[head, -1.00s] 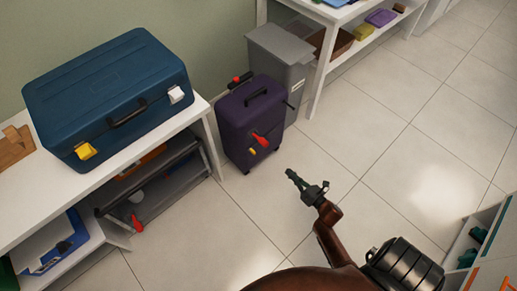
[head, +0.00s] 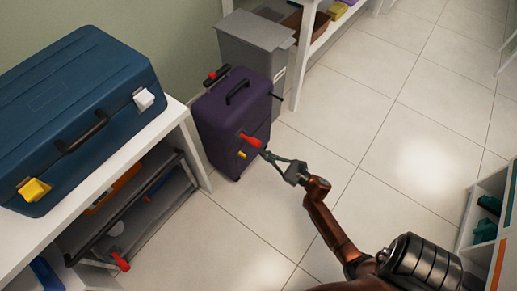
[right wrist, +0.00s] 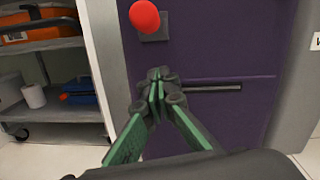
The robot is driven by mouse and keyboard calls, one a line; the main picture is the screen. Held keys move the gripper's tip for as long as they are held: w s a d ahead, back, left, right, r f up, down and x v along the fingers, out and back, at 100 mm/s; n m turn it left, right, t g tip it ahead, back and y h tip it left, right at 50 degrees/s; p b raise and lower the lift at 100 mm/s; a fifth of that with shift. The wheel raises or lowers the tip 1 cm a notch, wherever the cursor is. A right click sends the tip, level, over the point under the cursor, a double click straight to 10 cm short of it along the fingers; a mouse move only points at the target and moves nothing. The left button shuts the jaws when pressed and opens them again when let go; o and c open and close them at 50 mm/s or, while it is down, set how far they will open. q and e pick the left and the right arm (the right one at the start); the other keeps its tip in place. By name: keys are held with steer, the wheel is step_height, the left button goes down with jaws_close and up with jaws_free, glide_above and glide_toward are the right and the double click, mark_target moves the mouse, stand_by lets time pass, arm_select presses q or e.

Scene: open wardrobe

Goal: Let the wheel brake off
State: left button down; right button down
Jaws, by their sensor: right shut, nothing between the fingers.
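A dark purple suitcase (head: 225,112) stands upright on the floor; its front fills much of the right wrist view (right wrist: 215,50). A red lever (head: 255,141) sits on its front; its red end shows near the top of the right wrist view (right wrist: 144,16). A small yellow part (head: 242,154) is below the lever in the head view. A dark handle with a red part (head: 213,75) is at its upper left. My right gripper (head: 266,155) is shut and empty, its tips in front of the suitcase just below the red lever. Contact cannot be told. My left gripper is out of view.
A blue case (head: 75,110) lies on a white table (head: 170,128) at left. Below it is a grey cart (right wrist: 60,118) with a red part (head: 121,262) low down. A grey bin (head: 256,45) stands behind the suitcase. The tiled floor at right is open.

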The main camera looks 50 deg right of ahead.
mark_target(251, 141)
steer(key=shift+w+a+r, duration=0.15)
steer(key=shift+w+r, duration=0.05)
steer(key=shift+r, duration=0.45)
steer(key=shift+w+a+r, duration=0.15)
steer(key=shift+w+r, duration=0.1)
steer(key=shift+r, duration=0.4)
steer(key=shift+w+a+r, duration=0.15)
steer(key=shift+w+r, duration=0.05)
steer(key=shift+r, duration=0.45)
steer(key=shift+r, duration=0.1)
